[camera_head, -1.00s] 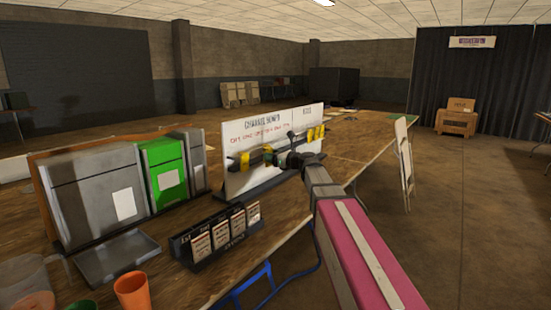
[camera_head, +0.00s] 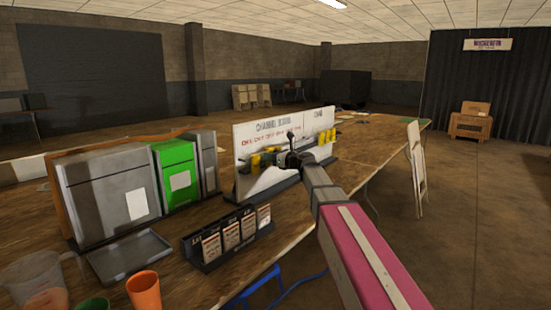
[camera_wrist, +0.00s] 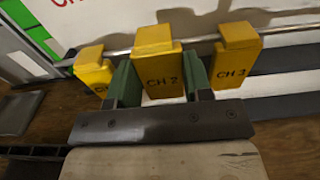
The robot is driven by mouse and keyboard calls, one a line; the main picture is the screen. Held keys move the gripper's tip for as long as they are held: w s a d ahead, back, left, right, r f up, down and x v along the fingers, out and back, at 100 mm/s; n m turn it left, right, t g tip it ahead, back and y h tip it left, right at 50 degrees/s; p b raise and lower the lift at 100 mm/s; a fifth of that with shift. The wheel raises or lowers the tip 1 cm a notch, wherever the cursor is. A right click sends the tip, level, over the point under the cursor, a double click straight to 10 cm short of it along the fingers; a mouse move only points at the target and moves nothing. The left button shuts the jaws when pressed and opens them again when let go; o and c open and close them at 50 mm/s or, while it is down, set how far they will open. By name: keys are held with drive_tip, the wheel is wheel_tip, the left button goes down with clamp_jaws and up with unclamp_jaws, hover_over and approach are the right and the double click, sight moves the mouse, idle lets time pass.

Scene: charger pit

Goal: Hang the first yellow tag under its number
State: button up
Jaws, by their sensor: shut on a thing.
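My gripper (camera_wrist: 160,80) has green fingers, one on each side of a yellow tag (camera_wrist: 160,62) marked CH 2, and is shut on it. The tag stands upright in front of the metal rail (camera_wrist: 200,40); I cannot tell whether it bears on the rail. A yellow tag marked CH 3 (camera_wrist: 235,68) hangs at its right. Another yellow tag (camera_wrist: 92,70), its number partly hidden by a finger, hangs at its left. In the head view, my gripper (camera_head: 293,159) is at the white channel board (camera_head: 244,138), with yellow tags (camera_head: 328,137) at the right end of its rail.
A black rack (camera_head: 205,262) with several cards stands in front of the board. Grey and green chargers (camera_head: 172,176), a grey tray (camera_head: 130,257) and an orange cup (camera_head: 145,292) are at left. A folded chair (camera_head: 417,165) stands beyond the table at right.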

drive_tip(key=shift+w+a+f, duration=0.1)
drive_tip(key=shift+w+a, duration=0.35)
drive_tip(key=shift+a, duration=0.1)
drive_tip(key=shift+f, duration=0.5)
drive_tip(key=o, duration=1)
drive_tip(key=shift+c, duration=0.2)
